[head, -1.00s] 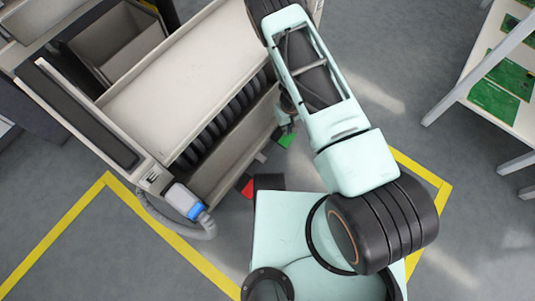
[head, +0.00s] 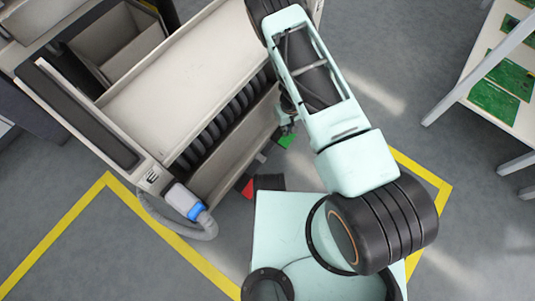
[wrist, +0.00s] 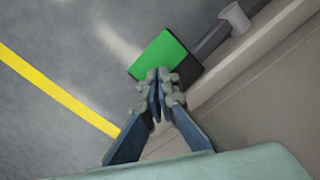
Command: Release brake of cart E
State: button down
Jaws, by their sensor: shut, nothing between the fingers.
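Cart E (head: 185,78) is the beige trolley at left, with its letter label (head: 152,177) on the near corner post. Low on its side are a green pedal (head: 287,141) and a red pedal (head: 248,188). My gripper (head: 287,128) is low beside the cart at the green pedal, partly hidden by my arm. In the wrist view, the shut, empty fingers (wrist: 159,76) overlap the near edge of the green pedal (wrist: 160,52). I cannot tell whether they touch it.
A white and blue connector with a grey hose (head: 190,205) sits at the cart's near corner. Yellow floor lines (head: 55,238) run around the cart. A white table (head: 515,105) with green boards stands at right. Grey floor lies open between cart and table.

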jog(key=shift+f+b, duration=1.05)
jog(key=shift+f, duration=2)
jog(key=shift+r+p, duration=3.35)
jog(key=shift+r, duration=1.75)
